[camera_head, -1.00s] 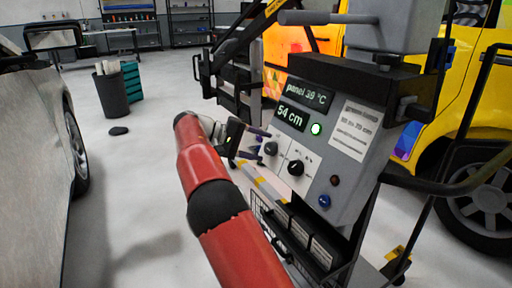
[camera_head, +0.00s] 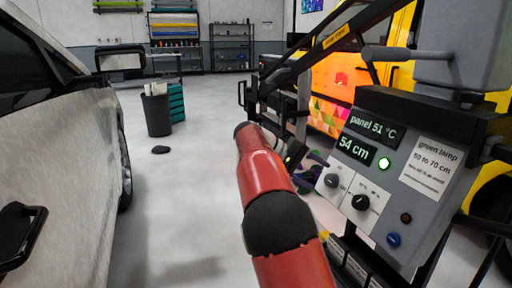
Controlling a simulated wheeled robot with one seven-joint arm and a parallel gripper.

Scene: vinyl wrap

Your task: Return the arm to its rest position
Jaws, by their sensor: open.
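My red arm reaches up from the bottom middle, with black joints. My gripper (camera_head: 308,164) is small and dark at its far end, open, with no object seen between its fingers. It is just left of the grey control box (camera_head: 425,215), close to its knobs. Whether it touches the box cannot be told. The box's display (camera_head: 368,138) reads "panel 51 °C" and "54 cm". A green lamp (camera_head: 384,162) is lit beside it.
A glowing orange panel (camera_head: 340,80) on the yellow vehicle stands behind the lamp stand's black arm (camera_head: 335,40). A grey car (camera_head: 60,170) fills the left. A bin (camera_head: 157,115) and teal drawers (camera_head: 177,103) stand farther back.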

